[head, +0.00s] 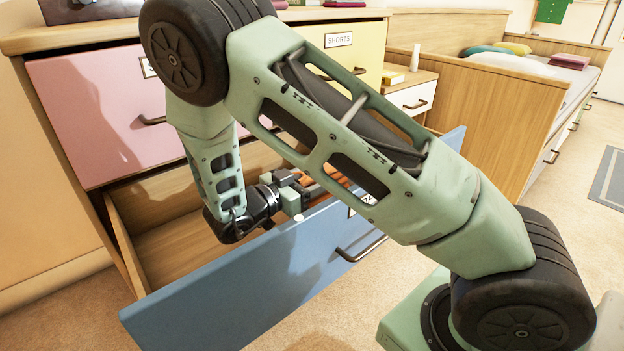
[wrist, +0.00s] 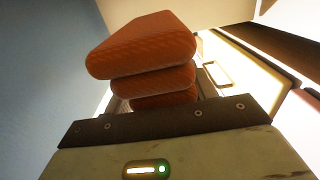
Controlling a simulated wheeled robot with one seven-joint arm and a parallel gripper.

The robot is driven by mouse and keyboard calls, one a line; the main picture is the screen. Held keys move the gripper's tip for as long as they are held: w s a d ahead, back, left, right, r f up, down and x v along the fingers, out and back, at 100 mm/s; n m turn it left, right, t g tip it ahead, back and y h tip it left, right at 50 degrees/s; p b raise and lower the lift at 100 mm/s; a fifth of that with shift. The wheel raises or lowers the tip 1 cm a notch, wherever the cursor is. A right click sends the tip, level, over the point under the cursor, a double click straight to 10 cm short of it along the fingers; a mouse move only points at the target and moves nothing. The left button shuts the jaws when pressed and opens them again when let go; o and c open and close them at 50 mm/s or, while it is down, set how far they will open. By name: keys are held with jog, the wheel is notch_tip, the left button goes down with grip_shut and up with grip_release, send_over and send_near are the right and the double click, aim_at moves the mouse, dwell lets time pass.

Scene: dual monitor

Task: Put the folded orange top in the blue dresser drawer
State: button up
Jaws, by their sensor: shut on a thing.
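The folded orange top (wrist: 150,45) shows in the wrist view as stacked rounded folds just beyond my gripper (wrist: 155,112). My gripper is shut on it. In the head view the top (head: 333,180) is a small orange patch, mostly hidden behind my arm. My gripper (head: 300,190) is there over the right part of the open blue drawer (head: 240,285), behind its front panel. The drawer is pulled well out, and its wooden left part looks empty. I cannot tell whether the top touches the drawer's bottom.
A pink drawer (head: 95,110) and a yellow drawer (head: 365,55) above are shut. The wooden dresser top (head: 80,37) is over them. A nightstand (head: 415,90) and a bed (head: 500,105) stand to the right. Carpet (head: 70,315) is clear at front left.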

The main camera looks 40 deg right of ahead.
jog(key=shift+f, duration=0.25)
jog(key=shift+f, duration=0.25)
jog(key=o, duration=1.1)
jog(key=shift+c, duration=0.2)
jog(key=shift+r, duration=0.1)
